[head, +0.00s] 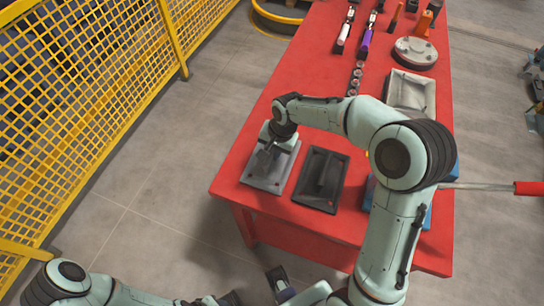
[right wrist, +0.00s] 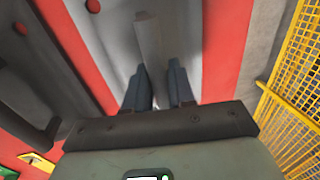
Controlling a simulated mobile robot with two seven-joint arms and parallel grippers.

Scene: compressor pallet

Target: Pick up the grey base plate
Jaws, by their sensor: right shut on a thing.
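The grey base plate (head: 256,184) lies at the near left corner of the red table in the head view, a flat tray-like piece with a raised middle rib. My right gripper (head: 268,150) is over it, pointing down. In the right wrist view my right gripper's dark fingers (right wrist: 160,88) are shut on the plate's upright rib (right wrist: 149,38). The plate looks to be resting on the table; I cannot tell whether there is a gap under it. My left arm shows only in part at the bottom edge of the head view, and its fingers cannot be made out clearly.
A black tray-like plate (head: 322,178) lies close to the right. Blue parts (head: 369,193) sit partly behind my right arm. A light grey tray (head: 411,92), a round grey flange (head: 415,52) and small tools stand farther back. Yellow mesh fencing (head: 90,70) runs along the left.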

